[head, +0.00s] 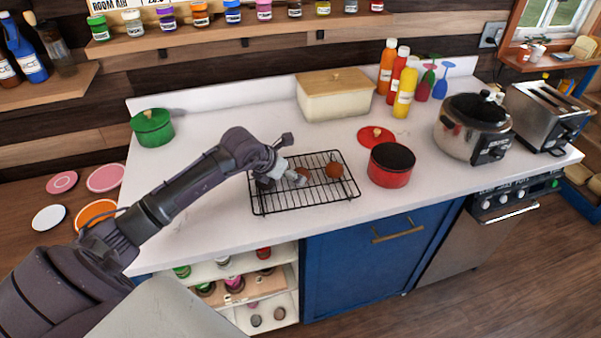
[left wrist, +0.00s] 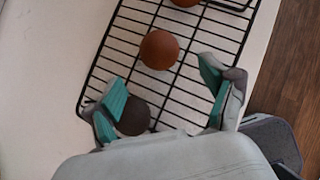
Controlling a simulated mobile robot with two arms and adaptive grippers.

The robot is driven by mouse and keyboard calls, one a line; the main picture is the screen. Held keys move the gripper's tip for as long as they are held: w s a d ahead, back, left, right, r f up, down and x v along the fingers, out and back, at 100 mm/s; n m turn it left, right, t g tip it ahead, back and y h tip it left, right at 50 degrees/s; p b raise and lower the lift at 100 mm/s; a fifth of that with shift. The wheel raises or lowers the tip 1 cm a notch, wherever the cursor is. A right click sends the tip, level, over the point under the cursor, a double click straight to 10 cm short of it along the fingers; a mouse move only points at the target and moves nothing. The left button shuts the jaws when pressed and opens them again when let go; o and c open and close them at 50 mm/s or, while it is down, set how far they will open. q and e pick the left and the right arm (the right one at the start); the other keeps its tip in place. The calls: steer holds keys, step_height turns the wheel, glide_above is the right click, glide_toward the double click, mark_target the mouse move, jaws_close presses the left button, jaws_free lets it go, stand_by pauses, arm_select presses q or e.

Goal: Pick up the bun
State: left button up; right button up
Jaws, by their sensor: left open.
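Several brown, round buns sit on a black wire rack (head: 315,203) on the white counter. One bun (head: 334,170) is at the rack's right side, clear of my gripper. Another bun (head: 302,174) is just beyond my left gripper (head: 284,178), partly hidden by it. The left wrist view shows my left gripper (left wrist: 163,95) open over the rack, with teal finger pads. A darker bun (left wrist: 134,116) lies low beside its left finger, partly hidden. A lighter bun (left wrist: 159,49) lies ahead of the fingertips. A third (left wrist: 183,2) is cut by the top edge.
A red pot (head: 390,178) stands right of the rack, with a red lid (head: 376,136) behind it. A bread box (head: 335,104) and sauce bottles (head: 405,92) stand at the back. A green pot (head: 152,139) is at the left. The counter between it and the rack is mostly clear.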

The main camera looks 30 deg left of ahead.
mark_target(301, 174)
arm_select(q)
steer(key=shift+w+d+p, duration=0.1)
steer(key=shift+w+p, duration=0.25)
steer(key=shift+w, duration=0.1)
steer(key=p+x, duration=0.1)
steer(key=x, duration=0.2)
steer(key=shift+w, duration=0.45)
steer(key=shift+w+f+p, duration=0.25)
steer(key=shift+f+p, duration=0.05)
steer(key=shift+f, duration=0.15)
steer(key=c, duration=1.1)
steer(key=shift+c, duration=0.2)
steer(key=shift+r, duration=0.2)
